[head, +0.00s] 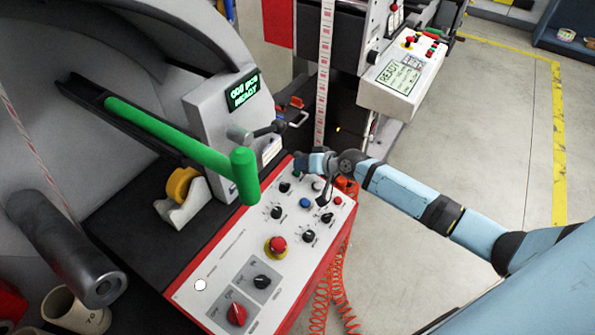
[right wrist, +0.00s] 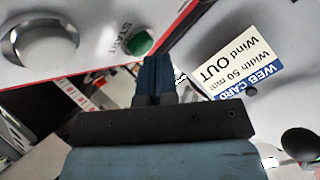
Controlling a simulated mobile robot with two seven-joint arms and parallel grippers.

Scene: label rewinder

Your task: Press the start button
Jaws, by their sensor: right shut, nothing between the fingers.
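The start button (right wrist: 141,42) is a green round button beside the word START on a pale panel in the right wrist view. My right gripper (right wrist: 157,62) is shut and empty, its dark blue fingertips just below and right of the button in that picture. I cannot tell whether they touch it. In the head view, my right gripper (head: 303,164) is at the far end of the red-edged control panel (head: 207,275). My left gripper is not in view.
The panel carries black knobs, a blue button (head: 305,202), a red emergency stop (head: 277,245) and a red rotary switch (head: 236,314). A green bar (head: 165,132) rises left of the panel. Orange coiled hose (head: 338,290) hangs at its right. A web card (right wrist: 247,62) is near the fingers.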

